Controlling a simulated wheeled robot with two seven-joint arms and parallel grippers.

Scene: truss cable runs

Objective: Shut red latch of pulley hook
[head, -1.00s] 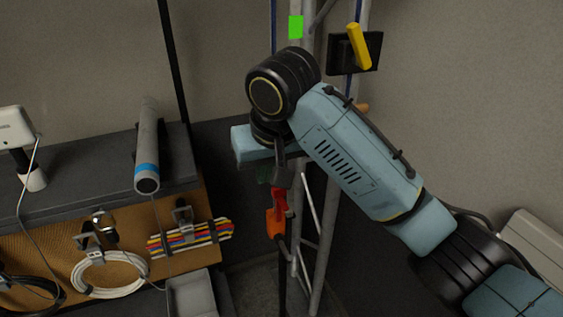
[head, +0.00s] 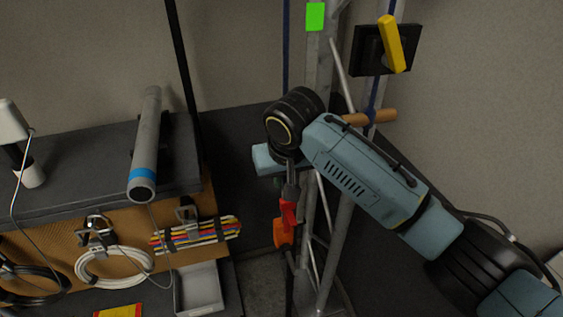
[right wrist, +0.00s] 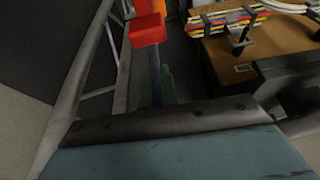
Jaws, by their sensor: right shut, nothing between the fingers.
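The pulley hook (head: 283,234) is orange and hangs low beside the truss in the head view. Its red latch (head: 288,213) is at its upper end. In the right wrist view the red latch (right wrist: 148,29) is near the top, with part of the orange hook (right wrist: 171,8) behind it. My right gripper (head: 291,194) points down just above the red latch, shut and empty. I cannot tell whether its tips touch the latch, or whether the latch is open or closed. My left gripper is not in view.
The metal truss (head: 322,80) stands close behind my right arm. A black box with a yellow lever (head: 390,43) and a wooden rod (head: 369,117) are at its upper right. A bench (head: 70,152) with a grey tube (head: 146,140) and hung cable coils (head: 110,268) fills the left.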

